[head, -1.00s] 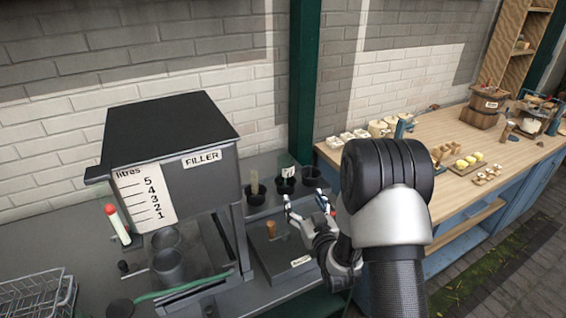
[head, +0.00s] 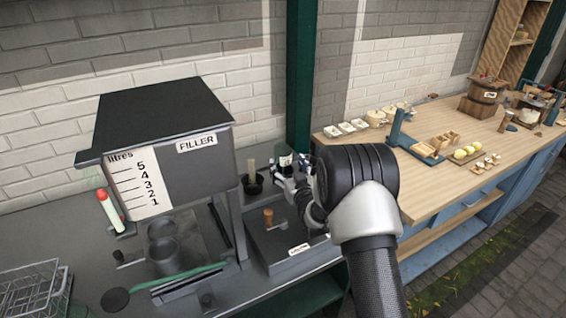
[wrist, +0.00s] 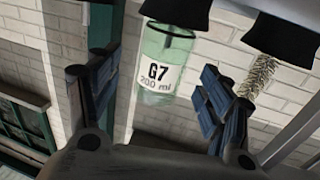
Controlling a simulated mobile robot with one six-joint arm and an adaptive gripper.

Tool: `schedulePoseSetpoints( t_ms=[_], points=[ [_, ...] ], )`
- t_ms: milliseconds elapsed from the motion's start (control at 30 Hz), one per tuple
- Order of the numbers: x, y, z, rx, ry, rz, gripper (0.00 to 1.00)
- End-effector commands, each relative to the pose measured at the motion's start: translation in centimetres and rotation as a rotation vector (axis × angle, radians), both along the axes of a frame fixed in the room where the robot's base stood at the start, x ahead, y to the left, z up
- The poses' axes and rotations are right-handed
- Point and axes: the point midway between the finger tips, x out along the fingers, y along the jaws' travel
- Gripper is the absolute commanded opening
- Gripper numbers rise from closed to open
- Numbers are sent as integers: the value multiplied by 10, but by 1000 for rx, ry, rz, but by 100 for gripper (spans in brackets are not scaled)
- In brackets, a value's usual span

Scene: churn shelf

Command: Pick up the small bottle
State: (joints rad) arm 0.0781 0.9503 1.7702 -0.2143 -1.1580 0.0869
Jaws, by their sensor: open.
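The small bottle (wrist: 158,72) is pale green glass with a white label reading "G7 200 ml". In the wrist view it shows between my gripper's two blue-padded fingers, with clear space on both sides. One end of it meets a black cup (wrist: 176,10). My gripper (wrist: 158,88) is open and empty; I cannot tell how far beyond the fingertips the bottle is. In the head view the bottle's small white label (head: 286,160) shows just behind my gripper (head: 291,183), which hides most of the cup.
A black pot (head: 253,186) holding a brush stands left of the bottle; the brush (wrist: 258,75) is near my right finger in the wrist view. A grey box (head: 285,243) with a wooden knob sits in front. The large filler (head: 185,155) stands left, a wooden worktable (head: 440,190) right.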

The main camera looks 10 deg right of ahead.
Motion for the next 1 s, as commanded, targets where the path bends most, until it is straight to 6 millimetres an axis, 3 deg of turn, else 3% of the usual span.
schedulePoseSetpoints(
  t_ms=[300, 567, 1000],
  points=[
    [41, 8, 2, 0, -1, 0, 72],
    [45, 8, 3, 0, 0, 0, 72],
    [45, 8, 3, 0, 0, 0, 44]
  ],
)
